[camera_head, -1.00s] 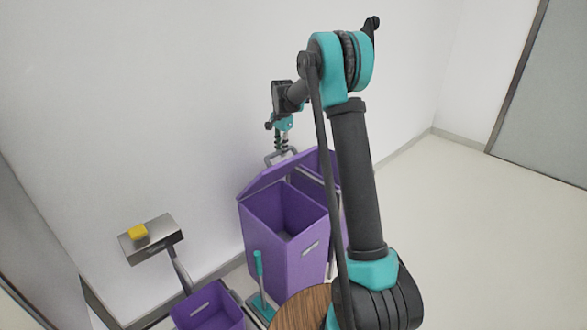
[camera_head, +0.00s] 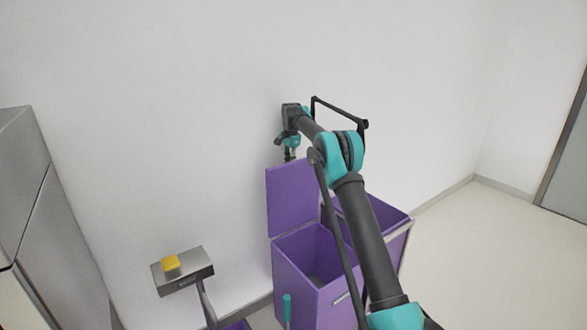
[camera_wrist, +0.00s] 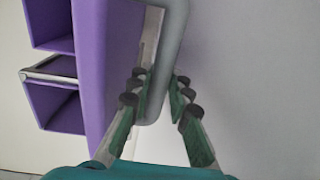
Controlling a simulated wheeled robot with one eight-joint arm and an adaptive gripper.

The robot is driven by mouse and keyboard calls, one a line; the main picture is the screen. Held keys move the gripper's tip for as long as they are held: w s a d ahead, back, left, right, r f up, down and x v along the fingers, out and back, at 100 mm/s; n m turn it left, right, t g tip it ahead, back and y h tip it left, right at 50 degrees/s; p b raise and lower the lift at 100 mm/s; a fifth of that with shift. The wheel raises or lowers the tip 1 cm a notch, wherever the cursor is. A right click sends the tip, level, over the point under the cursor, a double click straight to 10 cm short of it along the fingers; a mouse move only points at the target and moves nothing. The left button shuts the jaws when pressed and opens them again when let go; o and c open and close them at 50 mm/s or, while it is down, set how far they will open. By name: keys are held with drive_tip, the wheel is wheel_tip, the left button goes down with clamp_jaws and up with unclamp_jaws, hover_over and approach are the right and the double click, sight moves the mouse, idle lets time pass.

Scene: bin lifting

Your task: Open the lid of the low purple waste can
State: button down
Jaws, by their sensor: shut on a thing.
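The purple waste can (camera_head: 300,280) stands near the white wall in the head view, with its inside showing. Its purple lid (camera_head: 293,200) is raised, close to upright, at the can's wall side. My gripper (camera_head: 289,153) is at the lid's top edge. In the wrist view, a grey bar handle (camera_wrist: 170,50) runs along the purple lid (camera_wrist: 100,80). My gripper's fingers (camera_wrist: 160,88) lie on both sides of the handle and are shut on it. My arm hides part of the can's right side.
A second purple bin (camera_head: 397,240) stands right beside the can. A metal pedestal tray (camera_head: 190,272) with a yellow object (camera_head: 171,263) is at left, near a grey cabinet (camera_head: 50,220). The pale floor (camera_head: 480,270) at right is clear.

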drive_tip(key=shift+w+a, duration=0.3)
drive_tip(key=shift+w, duration=0.1)
drive_tip(key=c, duration=1.4)
unclamp_jaws()
drive_tip(key=shift+s+d+r, duration=0.1)
drive_tip(key=shift+r, duration=1.75)
drive_tip(key=shift+s+d+r, duration=0.1)
drive_tip(key=shift+r, duration=1.75)
